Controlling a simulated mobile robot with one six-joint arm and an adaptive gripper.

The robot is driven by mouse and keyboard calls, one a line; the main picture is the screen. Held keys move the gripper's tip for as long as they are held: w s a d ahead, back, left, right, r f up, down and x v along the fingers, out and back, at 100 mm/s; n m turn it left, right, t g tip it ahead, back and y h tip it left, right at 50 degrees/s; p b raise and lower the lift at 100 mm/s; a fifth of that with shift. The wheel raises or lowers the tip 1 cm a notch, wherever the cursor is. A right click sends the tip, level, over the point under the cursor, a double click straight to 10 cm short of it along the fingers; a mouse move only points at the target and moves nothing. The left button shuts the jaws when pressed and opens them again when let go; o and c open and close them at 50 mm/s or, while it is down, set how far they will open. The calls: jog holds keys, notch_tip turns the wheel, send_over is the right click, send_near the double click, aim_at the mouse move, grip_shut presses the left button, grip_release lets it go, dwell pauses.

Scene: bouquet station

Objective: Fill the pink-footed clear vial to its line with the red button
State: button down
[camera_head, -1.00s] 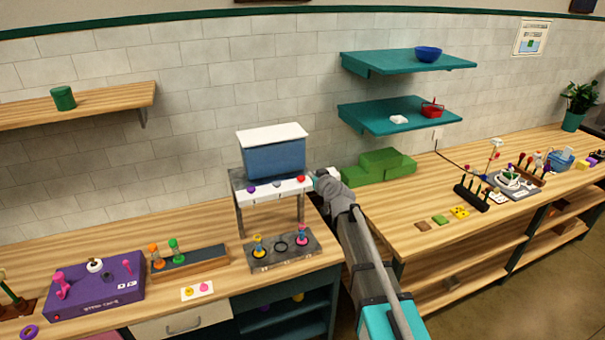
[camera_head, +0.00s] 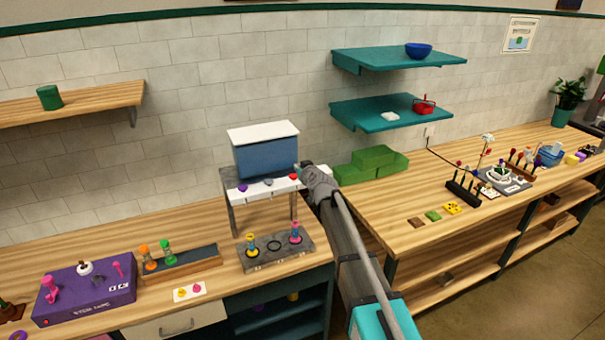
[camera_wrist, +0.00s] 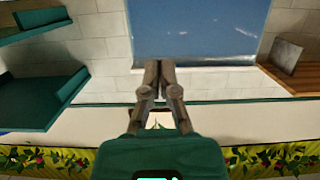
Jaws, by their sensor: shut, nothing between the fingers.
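The pink-footed vial (camera_head: 296,233) stands upright at the right end of the grey dispenser base (camera_head: 262,263). Its fill level and line are too small to make out. The red button (camera_head: 294,177) is at the right on the dispenser's white front bar, beside a grey button (camera_head: 268,181) and a purple one (camera_head: 242,188). My gripper (camera_head: 299,168) is shut and empty, its tip close to the red button; I cannot tell whether it touches. In the wrist view the shut fingers (camera_wrist: 159,66) point at the blue tank (camera_wrist: 200,25).
A vial with a yellow part (camera_head: 251,246) stands at the left of the base, with an empty ring (camera_head: 274,245) between. Green blocks (camera_head: 370,165) lie right of my arm. A rack (camera_head: 180,265) with orange and green-topped vials and a purple station (camera_head: 85,290) stand left.

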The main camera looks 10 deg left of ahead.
aim_at(294, 178)
jog(key=b+x, duration=0.1)
jog(key=x, duration=0.3)
jog(key=shift+w+a+f, duration=0.1)
jog(key=shift+w+a, duration=0.05)
jog(key=shift+w, duration=0.1)
jog(key=shift+s+f+b, duration=0.15)
jog(key=shift+f+b, duration=0.2)
jog(key=shift+f, duration=0.1)
jog(key=shift+f+b, duration=1.4)
jog(key=shift+b, duration=0.05)
jog(key=shift+f, duration=0.1)
jog(key=shift+s+f+b, duration=0.15)
jog(key=shift+f+b, duration=0.8)
jog(key=shift+b, duration=0.15)
jog(key=shift+s, duration=0.2)
jog(key=shift+d, duration=0.25)
jog(key=shift+r, duration=0.1)
